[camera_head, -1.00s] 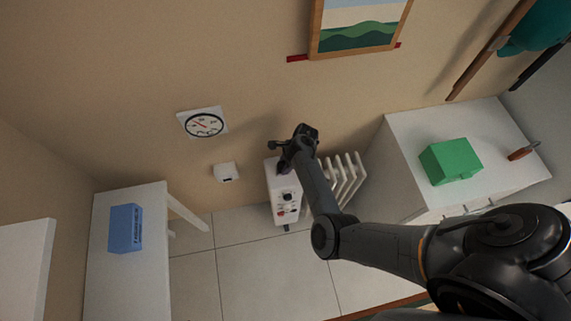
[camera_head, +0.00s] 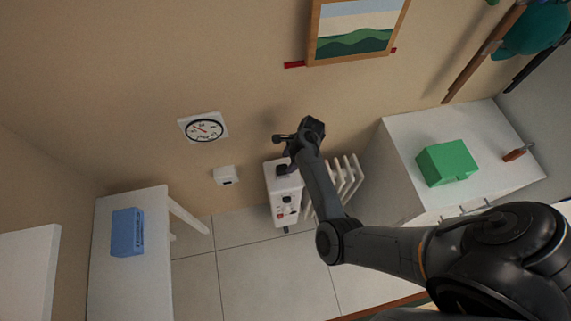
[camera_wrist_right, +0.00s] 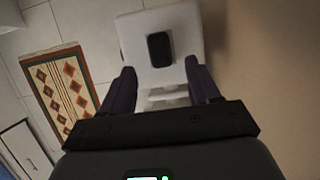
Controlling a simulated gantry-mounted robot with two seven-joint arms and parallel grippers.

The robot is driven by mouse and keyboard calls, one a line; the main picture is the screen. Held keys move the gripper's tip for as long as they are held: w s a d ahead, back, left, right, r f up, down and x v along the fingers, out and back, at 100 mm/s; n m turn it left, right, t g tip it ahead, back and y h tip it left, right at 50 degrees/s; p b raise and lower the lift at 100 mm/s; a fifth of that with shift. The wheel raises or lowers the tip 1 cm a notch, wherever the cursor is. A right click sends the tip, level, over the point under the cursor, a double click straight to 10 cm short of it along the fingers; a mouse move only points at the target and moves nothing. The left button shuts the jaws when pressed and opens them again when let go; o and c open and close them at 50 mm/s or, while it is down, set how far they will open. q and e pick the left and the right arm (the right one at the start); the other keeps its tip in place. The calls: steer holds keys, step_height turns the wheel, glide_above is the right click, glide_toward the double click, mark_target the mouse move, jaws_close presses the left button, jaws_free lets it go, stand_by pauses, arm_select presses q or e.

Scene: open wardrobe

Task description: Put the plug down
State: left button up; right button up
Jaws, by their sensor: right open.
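A small black block that looks like the plug (camera_head: 282,169) rests on the top of the white radiator heater (camera_head: 285,205). In the right wrist view the black block (camera_wrist_right: 159,48) lies on the white top (camera_wrist_right: 132,38), ahead of the fingers. My right gripper (camera_head: 291,156) is just above it at the heater's top end. In the wrist view its two dark fingers (camera_wrist_right: 160,72) are spread apart with nothing held between them. My left gripper is not in view.
A small white wall box (camera_head: 225,175) and a dial (camera_head: 204,129) are on the wall to the left. A white table with a blue box (camera_head: 127,232) stands at left. A white cabinet (camera_head: 400,150) with a green box (camera_head: 446,162) stands at right.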

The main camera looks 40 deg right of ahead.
steer(key=s+d+r+n+h+p, duration=0.1)
steer(key=s+d+r+n+h, duration=0.25)
steer(key=s+r+n, duration=0.65)
steer(key=s+a+r+n, duration=0.3)
steer(key=s+a+n, duration=0.3)
steer(key=a+n, duration=0.2)
steer(key=s+a+r+n+t, duration=0.1)
steer(key=s+a+r+n, duration=0.3)
steer(key=s+a+n, duration=0.2)
steer(key=shift+a+n+t, duration=0.3)
steer(key=shift+a+n, duration=0.6)
steer(key=shift+n, duration=0.1)
